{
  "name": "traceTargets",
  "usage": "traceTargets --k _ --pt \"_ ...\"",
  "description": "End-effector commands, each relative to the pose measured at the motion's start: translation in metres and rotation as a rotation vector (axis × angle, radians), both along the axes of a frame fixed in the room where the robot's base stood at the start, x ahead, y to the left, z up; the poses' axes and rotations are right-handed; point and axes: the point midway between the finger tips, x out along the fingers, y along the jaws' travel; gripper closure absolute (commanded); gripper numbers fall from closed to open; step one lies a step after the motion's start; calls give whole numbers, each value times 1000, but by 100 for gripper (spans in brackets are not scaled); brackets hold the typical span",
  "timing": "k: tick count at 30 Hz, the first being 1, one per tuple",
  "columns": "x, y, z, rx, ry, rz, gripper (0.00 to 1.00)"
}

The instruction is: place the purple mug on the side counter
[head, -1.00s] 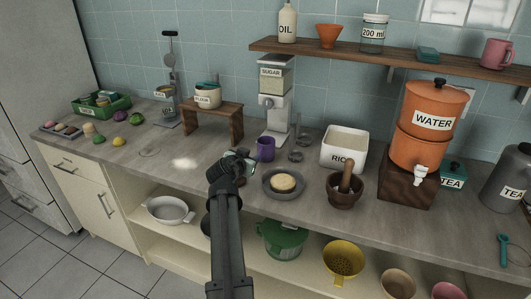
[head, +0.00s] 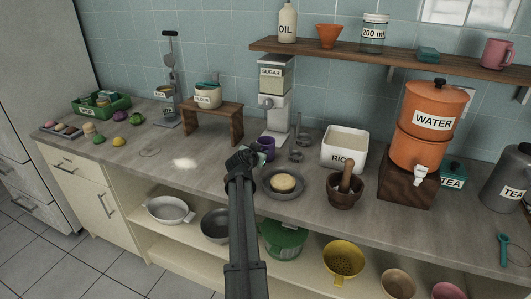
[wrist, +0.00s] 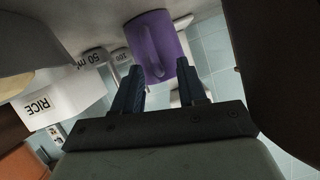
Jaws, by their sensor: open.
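The purple mug (head: 265,148) stands upright on the counter (head: 215,175), left of a grey plate and in front of the sugar dispenser. My gripper (head: 246,158) is just left of the mug in the head view and hides part of its left side. In the wrist view, the mug (wrist: 153,45) lies ahead of my gripper (wrist: 160,66), with its handle facing the gap between the two spread fingers. My gripper is open and empty. Whether a finger touches the mug I cannot tell.
A grey plate (head: 285,193) with a round tan food (head: 283,183) is close on the right, with a mortar (head: 345,190) beyond. A wooden stand (head: 208,113) is at back left. The counter left of my gripper is mostly clear.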

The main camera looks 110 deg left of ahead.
Motion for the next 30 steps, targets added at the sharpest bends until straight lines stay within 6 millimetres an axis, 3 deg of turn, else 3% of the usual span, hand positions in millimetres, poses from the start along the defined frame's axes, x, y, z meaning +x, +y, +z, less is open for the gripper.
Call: traceTargets --k 8,20,30 --pt "0 3 -1 0 0 0 61" --pt "0 3 -1 0 0 0 99" --pt "0 3 -1 -1 0 0 100"
